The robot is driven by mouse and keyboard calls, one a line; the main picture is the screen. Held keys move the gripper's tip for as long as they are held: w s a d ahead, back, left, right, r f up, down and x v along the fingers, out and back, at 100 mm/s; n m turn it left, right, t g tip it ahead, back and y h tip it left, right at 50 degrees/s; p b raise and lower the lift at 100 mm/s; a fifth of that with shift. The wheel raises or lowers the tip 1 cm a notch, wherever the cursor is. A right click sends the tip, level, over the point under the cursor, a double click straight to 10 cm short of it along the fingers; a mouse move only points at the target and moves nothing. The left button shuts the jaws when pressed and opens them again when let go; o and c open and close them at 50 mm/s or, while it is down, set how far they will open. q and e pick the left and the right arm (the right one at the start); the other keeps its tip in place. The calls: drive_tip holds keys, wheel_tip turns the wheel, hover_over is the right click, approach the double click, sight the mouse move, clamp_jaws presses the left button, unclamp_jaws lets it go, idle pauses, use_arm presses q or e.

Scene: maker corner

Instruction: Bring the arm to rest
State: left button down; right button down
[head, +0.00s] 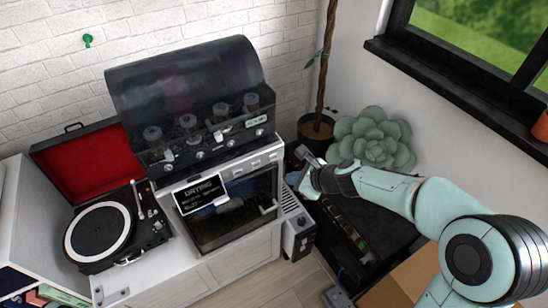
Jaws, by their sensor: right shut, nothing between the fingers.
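My right arm, pale green with black joints, comes in from the lower right of the head view. Its gripper (303,181) is shut with nothing visible in it. It is beside the right end of the white cabinet (245,255), above a narrow grey box-like unit (297,222) and near a dark low surface (375,225). The fingertips are small in the picture, and I cannot tell whether they touch anything. My left gripper is not in view.
A record player (100,235) with an open red-lined lid stands at the left. A succulent (372,140) and a potted trunk (318,127) are behind my arm. A cardboard box (400,285) lies below it.

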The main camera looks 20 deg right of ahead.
idle(0.3)
